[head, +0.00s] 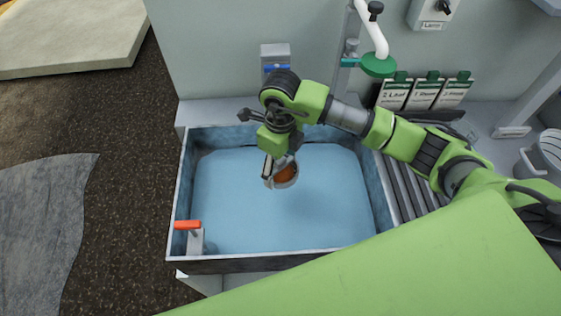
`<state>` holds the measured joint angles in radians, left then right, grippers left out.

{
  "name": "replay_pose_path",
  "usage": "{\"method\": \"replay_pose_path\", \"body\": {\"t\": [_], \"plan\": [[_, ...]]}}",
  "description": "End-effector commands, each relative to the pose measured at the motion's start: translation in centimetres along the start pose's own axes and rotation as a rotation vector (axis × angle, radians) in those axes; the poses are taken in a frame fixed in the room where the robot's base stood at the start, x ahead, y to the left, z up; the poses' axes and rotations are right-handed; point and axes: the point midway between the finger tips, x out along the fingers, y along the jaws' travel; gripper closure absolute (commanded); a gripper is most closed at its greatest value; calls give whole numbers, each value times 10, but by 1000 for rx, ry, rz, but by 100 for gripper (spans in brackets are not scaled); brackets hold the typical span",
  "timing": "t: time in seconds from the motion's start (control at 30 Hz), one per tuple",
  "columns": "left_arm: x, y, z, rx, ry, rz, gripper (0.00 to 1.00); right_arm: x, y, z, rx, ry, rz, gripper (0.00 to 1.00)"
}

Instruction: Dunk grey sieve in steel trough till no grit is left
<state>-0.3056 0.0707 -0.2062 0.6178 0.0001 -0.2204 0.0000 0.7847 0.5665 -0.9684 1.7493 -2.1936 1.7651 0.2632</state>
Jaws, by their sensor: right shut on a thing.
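The steel trough (374,200) is filled with pale blue water (240,212). My right gripper (271,166) reaches over the middle of the trough, pointing down, and is shut on the grey sieve (294,181). The sieve is a small round cup with orange-brown matter (286,173) showing inside it. It is over the water; whether its underside touches the surface I cannot tell. The gripper's fingers partly hide the sieve's left side. My left gripper is not in view.
An orange-handled valve (188,225) sits at the trough's front left corner. A white pipe with a green collar (378,64) hangs behind. Several green-topped cards (425,92) stand at the back right. A ribbed drainboard (402,195) lies right of the trough, and a white bucket (543,157) at far right.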

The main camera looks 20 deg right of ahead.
Motion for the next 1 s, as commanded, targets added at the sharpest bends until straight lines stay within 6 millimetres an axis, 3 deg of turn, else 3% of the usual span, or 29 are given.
{"method": "replay_pose_path", "body": {"t": [0.27,1.0], "plan": [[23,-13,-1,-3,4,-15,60,33,0,0,0,0,1,55],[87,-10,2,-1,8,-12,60,107,0,0,0,0,0,55]]}}
